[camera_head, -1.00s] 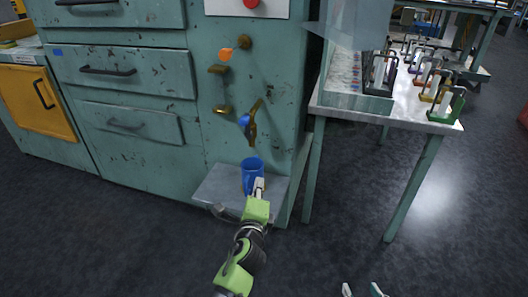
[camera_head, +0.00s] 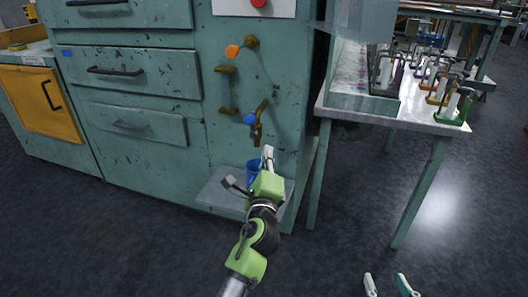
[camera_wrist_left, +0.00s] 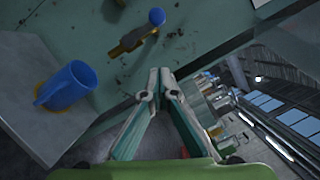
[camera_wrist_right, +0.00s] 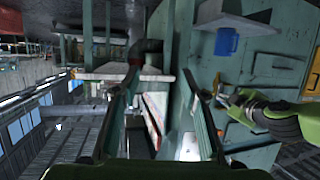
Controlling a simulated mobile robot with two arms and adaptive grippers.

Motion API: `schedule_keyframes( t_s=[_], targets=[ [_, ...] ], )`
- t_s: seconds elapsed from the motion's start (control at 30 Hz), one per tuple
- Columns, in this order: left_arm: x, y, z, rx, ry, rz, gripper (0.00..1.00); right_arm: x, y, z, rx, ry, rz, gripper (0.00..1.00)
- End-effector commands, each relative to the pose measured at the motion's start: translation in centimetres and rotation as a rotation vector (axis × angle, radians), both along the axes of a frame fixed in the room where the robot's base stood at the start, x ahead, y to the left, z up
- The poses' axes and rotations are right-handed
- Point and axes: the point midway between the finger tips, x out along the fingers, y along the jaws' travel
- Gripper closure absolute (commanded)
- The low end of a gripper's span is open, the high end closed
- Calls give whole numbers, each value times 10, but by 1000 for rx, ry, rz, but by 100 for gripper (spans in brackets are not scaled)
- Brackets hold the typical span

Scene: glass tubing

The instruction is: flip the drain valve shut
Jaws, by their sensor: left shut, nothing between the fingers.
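A brass valve (camera_head: 257,133) with a blue-tipped handle (camera_head: 250,118) is on the green cabinet front, above a blue mug (camera_head: 252,170). In the left wrist view the valve (camera_wrist_left: 132,41) and its blue tip (camera_wrist_left: 157,16) are clear of the fingers. My left gripper (camera_head: 267,152) is shut and empty, just below the valve in the head view, and partly hides the mug. Its closed tips (camera_wrist_left: 160,76) show in the left wrist view. My right gripper (camera_head: 389,285) is open and empty at the bottom edge, far from the valve.
The mug stands on a grey shelf (camera_head: 215,192) low on the cabinet. An orange-tipped brass fitting (camera_head: 232,51) and a brass handle (camera_head: 227,90) are near the valve. A table (camera_head: 425,124) with several clamps stands at right. The floor in front is clear.

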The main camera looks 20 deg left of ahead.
Motion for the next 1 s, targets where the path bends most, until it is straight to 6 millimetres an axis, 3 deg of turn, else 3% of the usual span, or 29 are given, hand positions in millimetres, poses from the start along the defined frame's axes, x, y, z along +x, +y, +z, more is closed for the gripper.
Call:
schedule_keyframes(
  t_s=[0.2,0.4,0.7,1.0],
  targets=[
    [45,10,5,1,-2,1,100,14,9,37,46,-186,12,60],
    [76,18,9,-1,-2,1,100,20,16,78,94,-372,24,60],
    [72,49,27,1,0,1,100,14,9,41,47,-189,12,60],
    [72,52,28,0,0,0,100,13,8,35,41,-168,11,60]
  ],
)
